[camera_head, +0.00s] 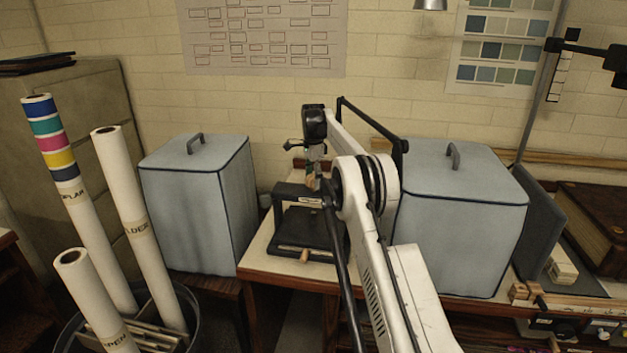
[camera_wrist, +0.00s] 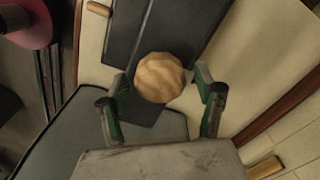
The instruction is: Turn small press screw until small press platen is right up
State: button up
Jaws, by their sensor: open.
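The small press (camera_head: 297,193) stands on the table, with a black frame and a dark flat bed (camera_head: 300,232) below it. My gripper (camera_head: 311,177) points down above the press, and the arm hides part of it. In the wrist view a round, ridged wooden knob (camera_wrist: 160,70) tops the press screw. My open gripper (camera_wrist: 160,92) has one green-and-black finger on each side of the knob, with visible gaps. The dark press body (camera_wrist: 150,30) shows beneath the knob. The screw shaft is hidden, and the platen's height is hard to tell.
Grey-blue covered boxes stand to the left (camera_head: 195,205) and right (camera_head: 462,225) of the press. Paper rolls (camera_head: 135,215) stand in a bin at the front left. A brick wall (camera_head: 400,90) is behind. Little free table (camera_head: 262,262) shows around the press.

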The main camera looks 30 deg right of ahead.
jog(key=shift+f, duration=0.25)
jog(key=c, duration=1.2)
jog(key=shift+o, duration=0.2)
jog(key=shift+n, duration=0.4)
